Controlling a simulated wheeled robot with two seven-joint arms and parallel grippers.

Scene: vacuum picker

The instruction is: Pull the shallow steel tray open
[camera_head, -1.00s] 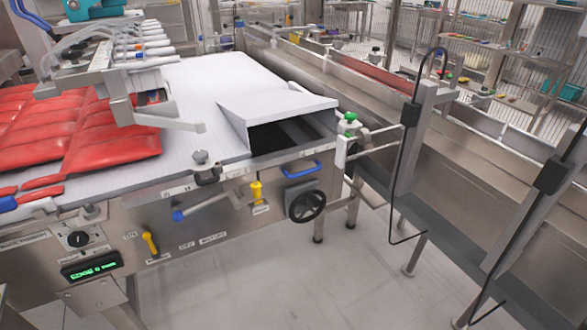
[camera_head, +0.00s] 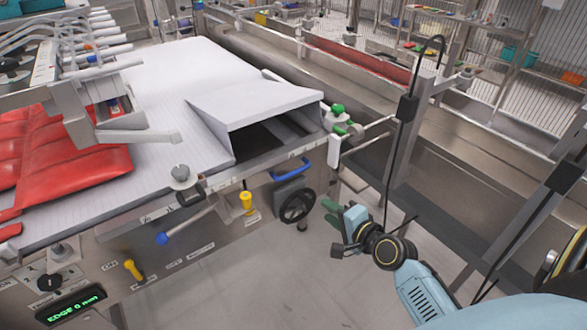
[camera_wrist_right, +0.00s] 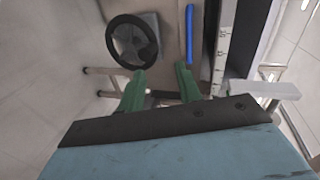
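A blue bar handle (camera_head: 292,170) sits on the steel front of the machine, below the open-ended white hood (camera_head: 270,105). It also shows in the right wrist view (camera_wrist_right: 189,40). I take it for the tray's handle; the tray itself cannot be told apart from the steel front around it. My right gripper (camera_head: 331,213) has green fingers and is in front of the machine, to the right of and below the handle, not touching it. In the right wrist view the fingers (camera_wrist_right: 160,85) are spread with nothing between them. My left gripper is in no view.
A black handwheel (camera_head: 298,206) sits just below the handle and also shows in the right wrist view (camera_wrist_right: 138,41). A green-knobbed bracket (camera_head: 338,125) juts out at the machine's corner. A black cable (camera_head: 392,170) hangs to the right. Floor in front is clear.

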